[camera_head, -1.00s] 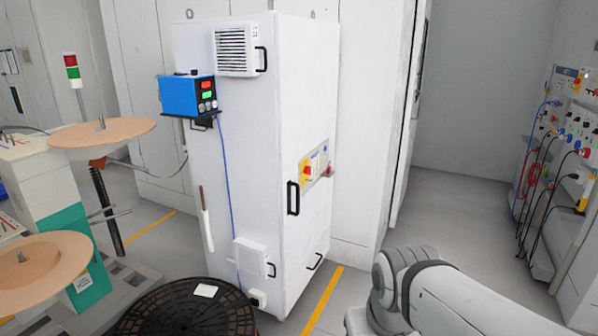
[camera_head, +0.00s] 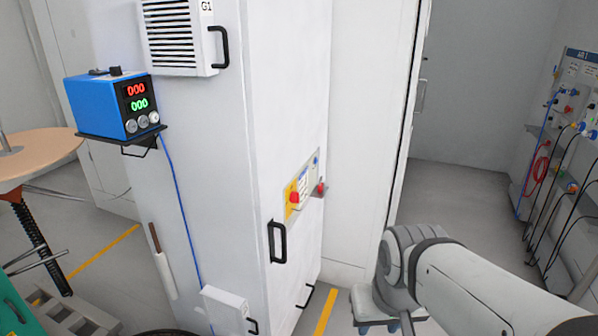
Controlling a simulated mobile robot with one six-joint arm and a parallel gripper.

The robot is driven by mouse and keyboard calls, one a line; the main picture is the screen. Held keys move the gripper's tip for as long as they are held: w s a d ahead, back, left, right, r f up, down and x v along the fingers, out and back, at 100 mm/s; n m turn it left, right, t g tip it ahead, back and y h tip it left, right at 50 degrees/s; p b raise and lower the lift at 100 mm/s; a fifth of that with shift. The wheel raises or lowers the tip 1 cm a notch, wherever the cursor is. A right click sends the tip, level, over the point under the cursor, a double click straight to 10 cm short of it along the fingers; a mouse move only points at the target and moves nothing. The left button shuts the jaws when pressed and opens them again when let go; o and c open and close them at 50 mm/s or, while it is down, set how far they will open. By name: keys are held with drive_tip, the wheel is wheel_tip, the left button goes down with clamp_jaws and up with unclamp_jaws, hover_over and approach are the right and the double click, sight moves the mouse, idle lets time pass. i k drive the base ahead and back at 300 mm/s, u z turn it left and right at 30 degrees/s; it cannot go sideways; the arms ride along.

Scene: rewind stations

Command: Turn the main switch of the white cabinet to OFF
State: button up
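The white cabinet (camera_head: 285,110) fills the middle of the head view and is closer than the other furniture. On its right-hand face is a small panel with a red rotary main switch (camera_head: 294,197) on a yellow plate. The switch's exact angle is too small to tell. A black door handle (camera_head: 278,241) sits below and left of the switch. My arm reaches in from the lower right, ending in the wrist near the floor area right of the cabinet. My gripper (camera_head: 392,326) is only partly visible at the bottom edge, apart from the cabinet; its fingers are cut off.
A blue power unit (camera_head: 108,103) with red and green displays sits on a bracket on the cabinet's left face. A round wooden disc (camera_head: 40,152) stands at the left. A panel with cables (camera_head: 572,130) is at the right. Grey floor is clear behind my arm.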

sight(294, 196)
drive_tip(key=z, duration=0.1)
drive_tip(key=i, duration=1.05)
drive_tip(key=z, duration=0.1)
